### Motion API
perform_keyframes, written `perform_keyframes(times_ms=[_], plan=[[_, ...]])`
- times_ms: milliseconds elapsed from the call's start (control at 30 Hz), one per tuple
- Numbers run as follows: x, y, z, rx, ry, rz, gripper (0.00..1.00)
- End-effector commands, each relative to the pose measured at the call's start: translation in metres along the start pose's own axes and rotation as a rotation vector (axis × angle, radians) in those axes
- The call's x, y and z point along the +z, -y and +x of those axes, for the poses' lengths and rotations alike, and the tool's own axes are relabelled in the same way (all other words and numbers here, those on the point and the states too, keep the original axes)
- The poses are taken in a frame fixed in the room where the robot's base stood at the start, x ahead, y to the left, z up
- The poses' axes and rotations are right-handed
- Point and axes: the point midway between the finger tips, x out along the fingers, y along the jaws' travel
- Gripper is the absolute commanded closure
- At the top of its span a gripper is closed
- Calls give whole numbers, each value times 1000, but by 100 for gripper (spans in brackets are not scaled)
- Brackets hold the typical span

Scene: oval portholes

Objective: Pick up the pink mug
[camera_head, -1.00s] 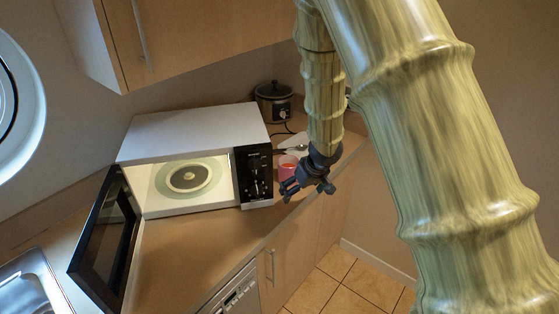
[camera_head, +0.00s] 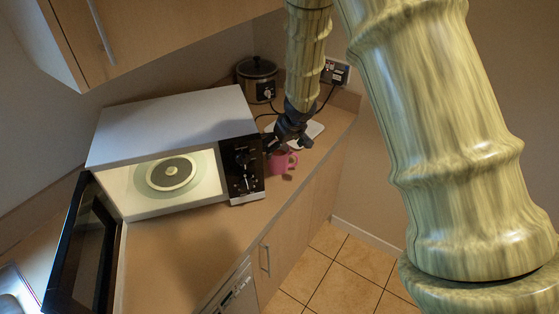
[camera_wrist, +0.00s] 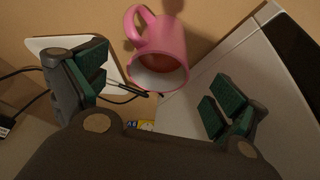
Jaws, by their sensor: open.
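The pink mug (camera_head: 280,163) stands on the wooden counter just right of the microwave, partly hidden by my gripper in the head view. Its handle points right there. In the wrist view the mug (camera_wrist: 160,50) is at the top middle, its rim toward the camera and its handle at upper left. My gripper (camera_head: 291,138) is over the far side of the mug in the head view. In the wrist view my gripper (camera_wrist: 155,90) is open, with green-padded fingers wide apart and nothing between their pads. The mug lies beyond the fingertips, between their lines.
The microwave (camera_head: 170,125) stands left of the mug with its door (camera_head: 80,250) open. A slow cooker (camera_head: 257,80) sits behind. A white board (camera_head: 314,130) with dark utensils lies close to the gripper. The counter in front of the microwave (camera_head: 180,245) is clear.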

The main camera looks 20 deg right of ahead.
Motion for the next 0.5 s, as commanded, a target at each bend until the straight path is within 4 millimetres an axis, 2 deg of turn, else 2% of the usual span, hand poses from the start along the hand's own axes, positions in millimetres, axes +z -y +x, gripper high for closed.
perform_keyframes(times_ms=[500], plan=[[3, 1, 55, 1, 4, 4, 4]])
